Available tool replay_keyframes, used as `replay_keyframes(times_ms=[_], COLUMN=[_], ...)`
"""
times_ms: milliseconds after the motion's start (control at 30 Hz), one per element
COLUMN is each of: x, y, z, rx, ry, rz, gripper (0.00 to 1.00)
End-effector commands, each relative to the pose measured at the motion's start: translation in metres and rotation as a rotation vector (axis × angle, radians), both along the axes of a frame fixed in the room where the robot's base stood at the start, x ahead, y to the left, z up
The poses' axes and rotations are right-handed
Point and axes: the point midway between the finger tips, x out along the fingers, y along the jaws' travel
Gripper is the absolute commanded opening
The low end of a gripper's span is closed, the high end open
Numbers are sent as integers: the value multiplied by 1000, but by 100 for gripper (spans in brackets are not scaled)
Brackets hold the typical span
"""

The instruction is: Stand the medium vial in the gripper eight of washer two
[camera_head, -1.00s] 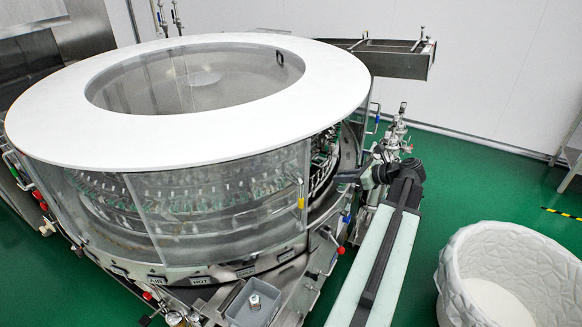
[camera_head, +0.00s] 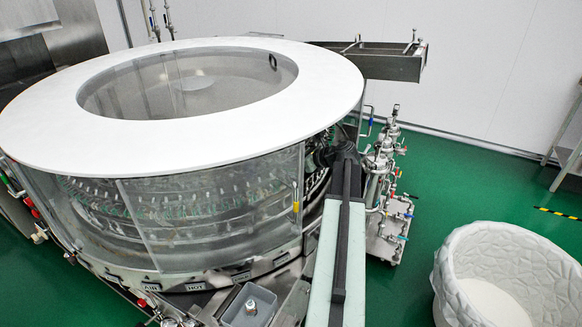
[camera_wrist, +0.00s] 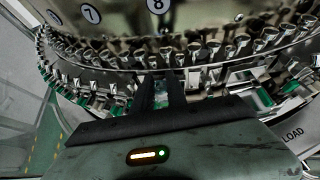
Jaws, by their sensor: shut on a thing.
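The washer (camera_head: 180,240) is a large round machine with a white ring top and clear side panels. My gripper (camera_head: 324,152) reaches into the opening on its right side. In the wrist view my gripper (camera_wrist: 162,76) has its two dark fingers close together, shut on a small clear vial (camera_wrist: 160,95), which is mostly hidden between them. Its size and tilt are hard to tell. Ahead is a curved row of small metal washer grippers (camera_wrist: 210,50) with green parts. The number 8 plate (camera_wrist: 157,5) is above the fingers, with 7 (camera_wrist: 90,14) to its left.
A grey tray (camera_head: 250,305) with a metal-capped item stands at the washer's front. A valve and pipe stand (camera_head: 385,190) is close right of my arm. A white textured tub (camera_head: 500,270) stands at the right. Green floor (camera_head: 440,190) is open between them.

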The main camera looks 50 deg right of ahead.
Motion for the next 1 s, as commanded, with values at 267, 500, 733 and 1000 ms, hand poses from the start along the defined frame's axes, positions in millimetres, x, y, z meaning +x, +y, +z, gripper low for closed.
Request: replay_keyframes(times_ms=[267, 500, 733, 1000], x=[-2, -2, -2, -1], y=[0, 0, 0, 0], z=[-15, -22, -25, -26], rx=[0, 0, -1, -2], ry=[0, 0, 1, 3], rz=[0, 0, 1, 1], gripper=[0, 0, 27, 27])
